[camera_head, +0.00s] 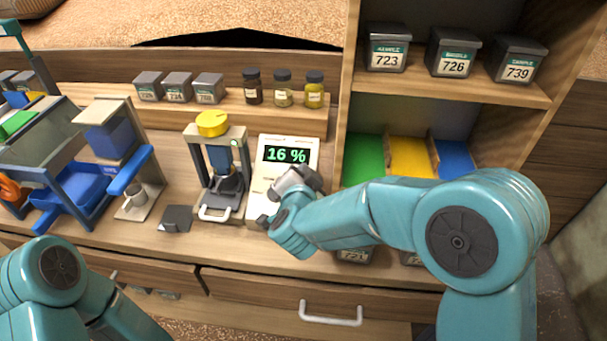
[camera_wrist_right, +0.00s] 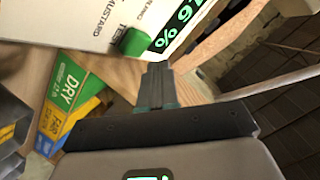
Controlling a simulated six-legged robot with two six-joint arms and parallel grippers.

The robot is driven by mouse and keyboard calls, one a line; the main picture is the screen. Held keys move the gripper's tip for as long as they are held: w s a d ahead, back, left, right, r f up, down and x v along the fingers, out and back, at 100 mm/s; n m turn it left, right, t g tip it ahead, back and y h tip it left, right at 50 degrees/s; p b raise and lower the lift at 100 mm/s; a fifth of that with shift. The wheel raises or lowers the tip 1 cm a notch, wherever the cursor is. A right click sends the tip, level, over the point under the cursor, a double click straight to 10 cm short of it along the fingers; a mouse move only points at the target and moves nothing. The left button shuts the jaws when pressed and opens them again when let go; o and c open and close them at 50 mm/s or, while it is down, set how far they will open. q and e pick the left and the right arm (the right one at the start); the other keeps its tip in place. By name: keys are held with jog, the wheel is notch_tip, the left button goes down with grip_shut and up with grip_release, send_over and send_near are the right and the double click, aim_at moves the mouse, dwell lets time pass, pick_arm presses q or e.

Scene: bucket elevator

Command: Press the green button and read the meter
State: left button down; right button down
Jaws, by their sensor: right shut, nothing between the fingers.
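The meter (camera_head: 300,144) is a white box standing on the counter, and its dark screen reads 16 % in green digits. My right gripper (camera_head: 287,190) is in front of the meter's lower half and hides part of it. In the right wrist view its fingers (camera_wrist_right: 157,85) are shut and empty, with their tips close to the edge of the meter face (camera_wrist_right: 75,18). A green patch (camera_wrist_right: 134,42) beside the word TEST shows just above the tips. I cannot tell whether they touch it. My left arm shows at the bottom left, but its gripper is out of view.
A press with a yellow knob (camera_head: 212,123) stands left of the meter. A dark flat block (camera_head: 175,218) lies further left. Jars (camera_head: 283,88) and grey sample boxes (camera_head: 178,87) line the back shelf. The wooden shelf unit (camera_head: 346,95) rises at the right.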

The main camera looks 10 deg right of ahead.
jog(key=r, duration=0.1)
jog(key=s+r+p, duration=0.1)
jog(key=r+p, duration=0.1)
jog(key=shift+s+a+r, duration=0.25)
jog(key=shift+s+r, duration=0.1)
jog(key=shift+s, duration=0.1)
dwell(0.6)
